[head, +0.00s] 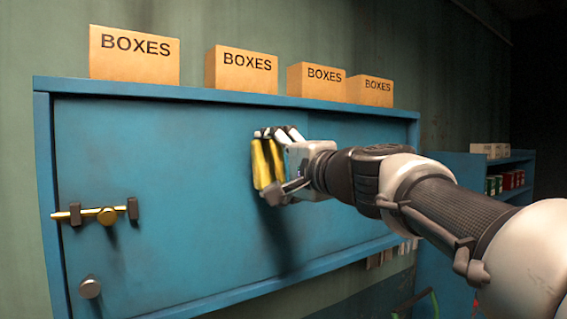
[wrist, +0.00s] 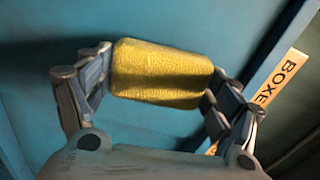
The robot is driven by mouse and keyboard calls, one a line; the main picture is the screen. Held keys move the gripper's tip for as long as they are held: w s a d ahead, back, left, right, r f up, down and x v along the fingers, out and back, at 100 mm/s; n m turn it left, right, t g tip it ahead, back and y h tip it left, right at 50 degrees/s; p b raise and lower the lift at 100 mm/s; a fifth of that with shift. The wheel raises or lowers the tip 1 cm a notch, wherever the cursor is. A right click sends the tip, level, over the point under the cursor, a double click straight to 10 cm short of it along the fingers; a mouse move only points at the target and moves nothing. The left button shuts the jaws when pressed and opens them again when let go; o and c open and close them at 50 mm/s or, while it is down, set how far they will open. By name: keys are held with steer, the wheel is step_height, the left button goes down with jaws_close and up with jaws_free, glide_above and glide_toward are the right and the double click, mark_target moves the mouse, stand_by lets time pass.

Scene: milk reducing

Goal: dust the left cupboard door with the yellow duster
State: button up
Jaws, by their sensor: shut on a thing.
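My gripper (wrist: 160,82) is shut on the yellow duster (wrist: 162,75), with a finger at each end of it. In the head view the duster (head: 267,163) is upright in my gripper (head: 277,163), in front of the blue cupboard, near the right side of the left door (head: 170,180). The door is shut and shows dark smudges. Whether the duster touches the door surface, I cannot tell. A brass bolt (head: 105,215) and a round knob (head: 90,287) are at the door's left side. My arm hides much of the cupboard's right part (head: 365,130).
Several cardboard boxes marked BOXES (head: 134,56) stand on top of the cupboard. A blue shelf unit (head: 470,170) with small cartons stands at the right. The brass bolt and knob stick out from the door. The door's middle is clear.

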mark_target(284, 162)
steer(key=shift+x, duration=0.95)
stand_by(0.5)
steer(key=shift+d, duration=0.15)
steer(key=w+d, duration=0.2)
steer(key=d, duration=0.1)
steer(key=shift+w+b, duration=0.1)
steer(key=shift+b, duration=0.2)
steer(key=shift+s+a, duration=0.55)
steer(key=shift+a, duration=0.25)
steer(key=shift+s+a, duration=0.55)
steer(key=shift+a, duration=0.25)
steer(key=shift+b, duration=0.35)
